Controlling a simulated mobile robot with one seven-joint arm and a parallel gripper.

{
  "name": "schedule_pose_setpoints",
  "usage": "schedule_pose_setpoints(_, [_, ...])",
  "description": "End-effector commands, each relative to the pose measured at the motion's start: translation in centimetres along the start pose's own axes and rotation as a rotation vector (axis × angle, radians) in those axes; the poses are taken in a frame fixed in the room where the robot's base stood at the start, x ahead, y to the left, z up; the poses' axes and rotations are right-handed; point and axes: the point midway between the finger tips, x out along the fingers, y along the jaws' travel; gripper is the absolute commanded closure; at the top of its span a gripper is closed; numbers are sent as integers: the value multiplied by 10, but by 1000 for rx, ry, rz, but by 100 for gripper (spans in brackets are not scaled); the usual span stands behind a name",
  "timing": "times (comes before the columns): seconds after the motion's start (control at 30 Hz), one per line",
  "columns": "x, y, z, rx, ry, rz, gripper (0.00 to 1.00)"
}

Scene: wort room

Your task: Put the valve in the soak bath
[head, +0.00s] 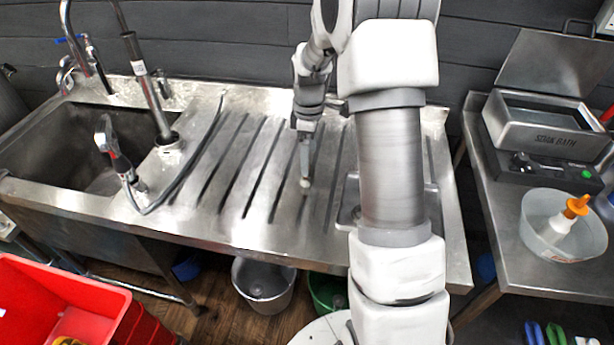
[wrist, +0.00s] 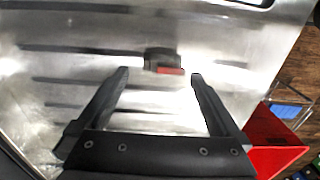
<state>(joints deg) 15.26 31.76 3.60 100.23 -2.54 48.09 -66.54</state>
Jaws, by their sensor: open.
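The valve (wrist: 163,62) looks like a small dark grey piece with a red part, lying on the grooved steel drainboard in the wrist view. It shows just beyond and between the fingertips of my gripper (wrist: 160,75), whose two black fingers are spread with nothing held. In the head view my gripper (head: 305,165) points down over the drainboard, and I cannot make out the valve there. The soak bath (head: 545,138) is a labelled steel tank on the right-hand bench, with its lid raised behind it and its top open.
The drainboard (head: 225,185) is mostly clear, with a sink (head: 85,150) and spray hose at left. Near the soak bath stands a clear tub (head: 535,235) holding an orange-capped bottle (head: 565,215). A red crate (head: 50,300) is at lower left. A gap separates the benches.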

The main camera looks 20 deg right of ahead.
Motion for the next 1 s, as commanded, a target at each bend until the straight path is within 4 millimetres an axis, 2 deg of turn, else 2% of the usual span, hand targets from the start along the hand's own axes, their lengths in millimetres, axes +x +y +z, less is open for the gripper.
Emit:
schedule_pose_setpoints(0.17, [11,-1,0,0,0,-1,0])
schedule_pose_setpoints(0.5, [56,-4,-3,0,-1,-2,0])
schedule_pose_setpoints(0.77, [59,-3,-3,0,0,1,0])
schedule_pose_setpoints(0.83, [59,-3,-3,0,0,1,7])
schedule_pose_setpoints(1.0, [59,-3,-3,0,0,1,38])
